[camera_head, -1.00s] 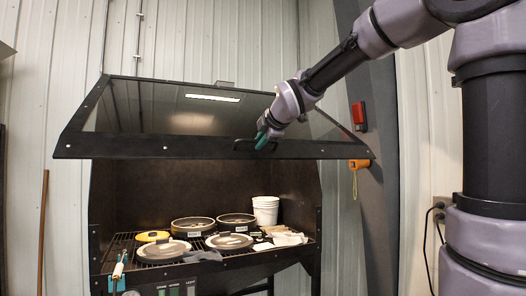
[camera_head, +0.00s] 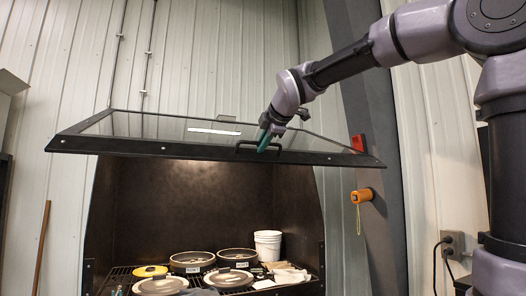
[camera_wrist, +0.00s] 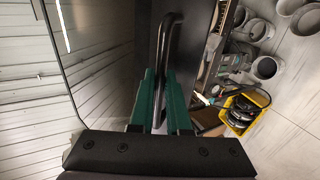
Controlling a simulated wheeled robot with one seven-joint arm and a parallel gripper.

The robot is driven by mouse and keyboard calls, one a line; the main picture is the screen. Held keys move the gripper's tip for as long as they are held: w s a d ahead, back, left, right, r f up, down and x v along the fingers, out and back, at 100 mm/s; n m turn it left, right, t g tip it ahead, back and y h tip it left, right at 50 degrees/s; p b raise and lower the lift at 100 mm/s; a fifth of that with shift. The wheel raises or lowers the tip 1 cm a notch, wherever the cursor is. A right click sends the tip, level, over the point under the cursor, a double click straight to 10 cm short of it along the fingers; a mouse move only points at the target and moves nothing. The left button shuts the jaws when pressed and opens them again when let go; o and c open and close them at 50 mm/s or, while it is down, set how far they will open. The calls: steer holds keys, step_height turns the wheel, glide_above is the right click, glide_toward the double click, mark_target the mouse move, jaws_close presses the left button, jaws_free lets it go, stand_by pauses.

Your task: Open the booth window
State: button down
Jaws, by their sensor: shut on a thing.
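The booth window (camera_head: 120,122) is a glass pane in a black frame, hinged at the back and raised above the booth (camera_head: 150,205). It stands nearly level, and the booth's front is uncovered. A black bar handle (camera_head: 243,146) is on its front rail. My gripper (camera_head: 265,143), with green fingers, is shut on the handle. In the wrist view the handle (camera_wrist: 170,45) runs between the two green fingers (camera_wrist: 162,98), and the window glass (camera_wrist: 95,30) shows at the left.
An orange device (camera_head: 362,195) and a red box (camera_head: 357,142) are on the grey post at the right. A yellow crate (camera_wrist: 243,110) is on the floor.

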steer(key=shift+r, duration=0.1)
steer(key=c, duration=0.9)
jaws_free()
steer(key=shift+w, duration=0.1)
